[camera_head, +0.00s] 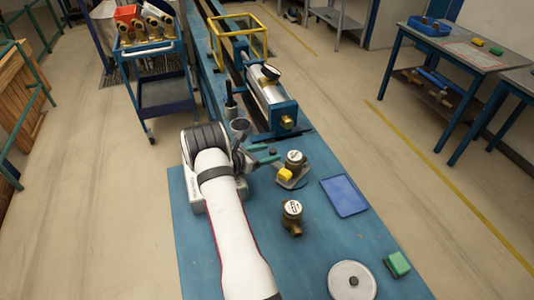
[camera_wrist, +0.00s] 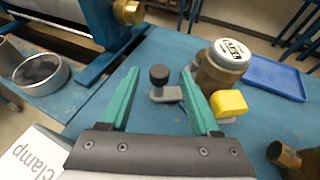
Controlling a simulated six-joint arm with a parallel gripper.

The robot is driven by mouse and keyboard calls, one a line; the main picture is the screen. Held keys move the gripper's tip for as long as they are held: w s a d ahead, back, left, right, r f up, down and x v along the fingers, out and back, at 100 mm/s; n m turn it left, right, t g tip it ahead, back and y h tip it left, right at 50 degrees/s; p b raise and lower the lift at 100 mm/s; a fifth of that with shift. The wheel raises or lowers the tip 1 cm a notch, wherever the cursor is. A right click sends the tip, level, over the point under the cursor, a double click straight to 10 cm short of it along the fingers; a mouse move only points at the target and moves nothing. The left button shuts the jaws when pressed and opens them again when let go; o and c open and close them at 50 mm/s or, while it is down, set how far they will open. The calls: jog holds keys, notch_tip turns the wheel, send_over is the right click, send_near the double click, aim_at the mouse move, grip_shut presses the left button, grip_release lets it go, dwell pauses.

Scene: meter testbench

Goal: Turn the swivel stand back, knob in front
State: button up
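The swivel stand (camera_head: 292,184) is a grey base on the blue table, bearing a round meter (camera_head: 294,160) with a white face and a yellow block (camera_head: 285,175). In the wrist view the meter (camera_wrist: 228,62) and yellow block (camera_wrist: 229,103) are at the right. A black knob (camera_wrist: 159,75) stands upright on a grey arm (camera_wrist: 166,94) that sticks out left from the stand. My gripper (camera_wrist: 160,70) is open, its green fingers either side of the knob in the picture. I cannot tell whether the fingers reach down to the knob's height. My gripper (camera_head: 268,154) shows left of the stand.
A round disc (camera_head: 351,282) and a green block (camera_head: 398,264) are nearer. The metal test bench (camera_head: 267,100) and a grey cup (camera_head: 240,126) are behind.

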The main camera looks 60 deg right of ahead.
jog(key=shift+w+a+r, duration=0.15)
jog(key=shift+w+a, duration=0.05)
jog(key=shift+a, duration=0.1)
jog(key=w+a, duration=0.1)
jog(key=a, duration=0.3)
jog(key=w+a, duration=0.2)
jog(key=a, duration=0.2)
jog(key=w+a, duration=0.2)
jog(key=a, duration=0.3)
jog(key=shift+a+r, duration=0.1)
jog(key=shift+r, duration=0.3)
jog(key=d+r, duration=0.2)
jog(key=d, duration=0.1)
jog(key=shift+s+r, duration=0.1)
jog(key=shift+s, duration=0.25)
jog(key=c, duration=0.3)
jog(key=shift+d+r+g, duration=0.2)
jog(key=shift+d+g, duration=0.05)
jog(key=shift+g, duration=0.05)
jog(key=shift+c, duration=1.3)
jog(key=shift+s+d+f, duration=0.15)
jog(key=shift+s+d, duration=0.05)
jog(key=shift+d, duration=0.1)
jog(key=shift+c, duration=1.2)
jog(key=x, duration=0.9)
jog(key=shift+d, duration=0.1)
grip_shut()
